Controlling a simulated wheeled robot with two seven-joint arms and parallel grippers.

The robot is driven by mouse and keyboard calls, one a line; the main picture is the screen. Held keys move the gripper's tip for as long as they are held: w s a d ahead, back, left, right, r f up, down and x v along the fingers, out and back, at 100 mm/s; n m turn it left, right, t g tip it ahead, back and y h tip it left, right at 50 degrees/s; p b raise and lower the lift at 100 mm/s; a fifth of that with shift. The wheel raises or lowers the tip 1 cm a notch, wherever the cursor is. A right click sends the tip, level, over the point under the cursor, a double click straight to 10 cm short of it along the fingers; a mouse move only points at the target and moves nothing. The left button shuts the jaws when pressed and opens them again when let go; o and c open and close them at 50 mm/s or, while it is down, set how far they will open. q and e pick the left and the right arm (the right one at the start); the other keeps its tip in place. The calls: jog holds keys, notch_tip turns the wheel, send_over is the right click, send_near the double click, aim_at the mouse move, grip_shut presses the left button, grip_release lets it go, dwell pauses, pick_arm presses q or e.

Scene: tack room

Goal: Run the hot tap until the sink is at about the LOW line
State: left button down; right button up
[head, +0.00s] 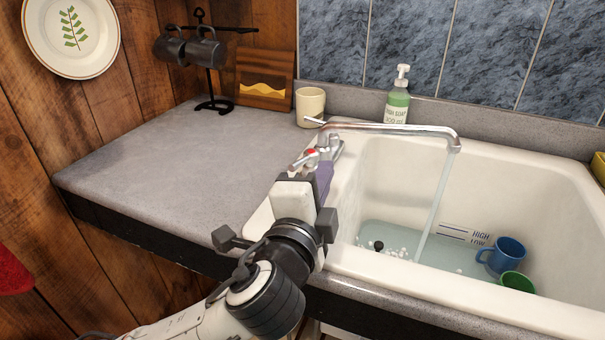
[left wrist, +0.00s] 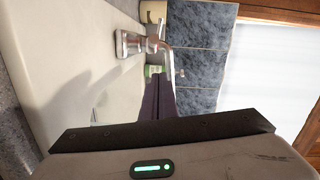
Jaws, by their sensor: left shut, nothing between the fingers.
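The sink (head: 566,215) is white, with shallow bluish water (head: 385,240) in it. A label with HIGH and LOW lines (head: 465,235) is on its back wall; the water's edge is close to the LOW line, but I cannot tell exactly where. The chrome tap (head: 390,130) pours a steady stream (head: 434,205) into the sink. A tap handle with a red mark (head: 311,154) is at the spout's base. My left gripper (head: 325,176) is shut and empty, its purple fingers close to this handle; contact is unclear. The left wrist view shows the fingers (left wrist: 156,100) below the tap (left wrist: 140,45).
A soap bottle (head: 397,98) and a cream cup (head: 310,104) stand behind the tap.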

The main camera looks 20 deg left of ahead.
aim_at(303, 163)
pick_arm(q)
jog(key=a, duration=0.2)
jog(key=shift+a+f, duration=0.35)
jog(key=shift+w+a, duration=0.1)
jog(key=shift+a, duration=0.2)
jog(key=shift+w+a+f, duration=0.1)
jog(key=shift+a, duration=0.1)
pick_arm(e)
jog(key=shift+d+f, duration=0.15)
jog(key=shift+f, duration=0.15)
pick_arm(q)
jog(key=shift+a, duration=0.1)
pick_arm(e)
jog(key=shift+r, duration=0.2)
